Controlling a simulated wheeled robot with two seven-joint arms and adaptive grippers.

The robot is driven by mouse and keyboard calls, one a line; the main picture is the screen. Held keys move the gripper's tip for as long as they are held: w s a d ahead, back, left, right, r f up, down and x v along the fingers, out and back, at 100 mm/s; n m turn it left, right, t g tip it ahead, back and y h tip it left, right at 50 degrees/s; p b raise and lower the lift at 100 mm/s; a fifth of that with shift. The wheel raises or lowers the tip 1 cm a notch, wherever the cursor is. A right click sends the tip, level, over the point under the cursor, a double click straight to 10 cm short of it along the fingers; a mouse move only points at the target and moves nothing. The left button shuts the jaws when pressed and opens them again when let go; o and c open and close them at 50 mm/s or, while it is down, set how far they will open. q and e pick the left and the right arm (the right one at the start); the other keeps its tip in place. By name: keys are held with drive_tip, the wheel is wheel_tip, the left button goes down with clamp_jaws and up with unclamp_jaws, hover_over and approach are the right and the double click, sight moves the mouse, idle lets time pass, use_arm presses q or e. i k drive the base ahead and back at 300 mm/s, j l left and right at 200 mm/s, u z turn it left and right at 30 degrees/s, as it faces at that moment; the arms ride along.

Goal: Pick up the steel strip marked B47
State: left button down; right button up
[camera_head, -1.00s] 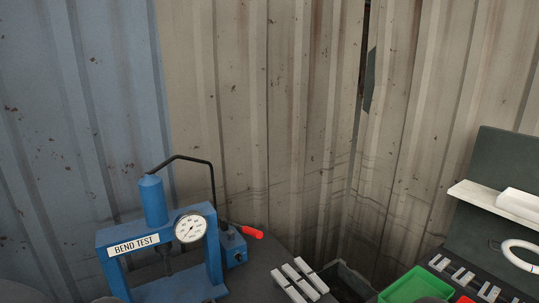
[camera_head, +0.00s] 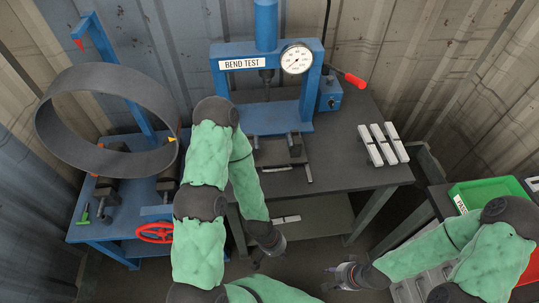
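Three pale steel strips (camera_head: 383,145) lie side by side on the right part of the dark table; any B47 mark is too small to read. A similar pale strip (camera_head: 287,219) lies on the shelf below the table. My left gripper (camera_head: 257,263) hangs low in front of the table, apart from the strips; its fingers are too small and dark to judge. My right gripper (camera_head: 328,279) is to the right of it, also low and apart from the strips. Its fingers look spread with nothing between them.
A blue bend test press (camera_head: 225,50) with a dial stands behind the strips' left. A large dark ring (camera_head: 60,150) is on a blue stand at left. A red handwheel (camera_head: 154,232) and a green bin (camera_head: 490,190) flank the table.

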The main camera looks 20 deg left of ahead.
sight(396, 140)
drive_tip(key=i+l+u, duration=0.1)
drive_tip(key=l+u, duration=0.25)
drive_tip(key=l, duration=0.2)
drive_tip(key=l+u, duration=0.35)
drive_tip(key=l, duration=0.2)
drive_tip(key=l+u, duration=0.4)
drive_tip(key=l, duration=0.2)
drive_tip(key=k, duration=0.05)
